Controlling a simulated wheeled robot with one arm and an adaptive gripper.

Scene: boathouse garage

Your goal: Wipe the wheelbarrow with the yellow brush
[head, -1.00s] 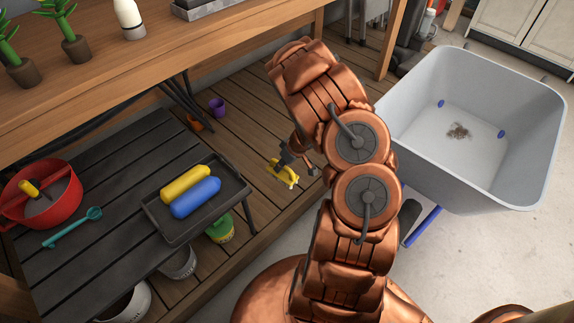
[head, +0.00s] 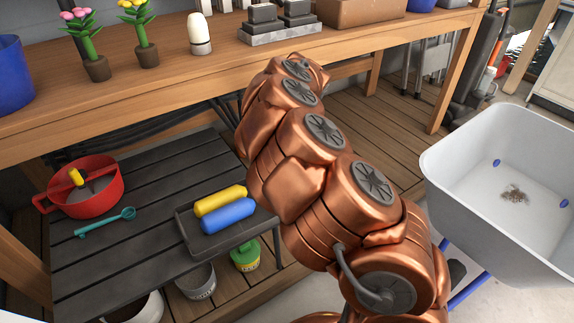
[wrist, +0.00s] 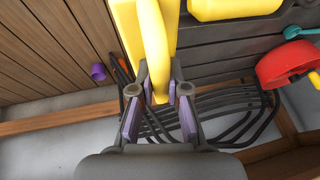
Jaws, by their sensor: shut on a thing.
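The wheelbarrow (head: 455,180) is a pale grey tub at the right of the head view, with a brown dirt patch (head: 515,194) on its inner floor. In the wrist view my gripper (wrist: 158,92) is shut on the handle of the yellow brush (wrist: 153,40), its purple-grey pads on either side. The brush's far end runs out of the top of the frame. In the head view my arm hides my gripper and the brush. My gripper is above the low black bench, away from the wheelbarrow.
A black tray (head: 190,238) holds a yellow roll (head: 220,200) and a blue roll (head: 228,215) on the black slatted bench (head: 140,255). A red pot (head: 100,200) and a teal spoon (head: 110,221) lie left of it. The wooden workbench (head: 200,80) overhangs behind. A purple cup (wrist: 98,72) stands on the deck.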

